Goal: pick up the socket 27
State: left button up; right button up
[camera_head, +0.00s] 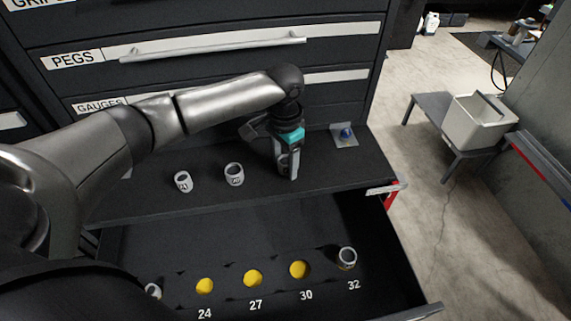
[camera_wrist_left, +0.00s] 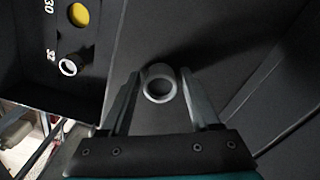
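My left gripper (camera_head: 289,172) points down over the dark ledge above the open drawer. In the left wrist view a grey ring-shaped socket (camera_wrist_left: 158,84) stands between its two fingers, which look apart with a narrow gap on each side. In the head view the gripper mostly hides this socket, and its number cannot be read. Two more sockets stand upright on the ledge to the left: one near the gripper (camera_head: 234,174) and one farther left (camera_head: 183,181). Their markings are too small to read surely. The drawer's 27 recess (camera_head: 253,278) is empty and shows yellow. My right gripper is not in view.
The open drawer (camera_head: 225,225) has empty yellow recesses at 24 (camera_head: 205,286) and 30 (camera_head: 300,269). A socket (camera_head: 347,258) sits at 32, another (camera_head: 153,291) at the far left. A small plate with a blue knob (camera_head: 346,134) lies right of the gripper. Cabinet drawers rise behind.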

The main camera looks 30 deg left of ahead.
aim_at(285, 160)
pick_arm(q)
grip_shut()
jog(key=shift+r, duration=0.15)
dwell(0.4)
notch_tip(285, 160, up, 20)
jog(key=p, duration=0.1)
jog(key=shift+p, duration=0.35)
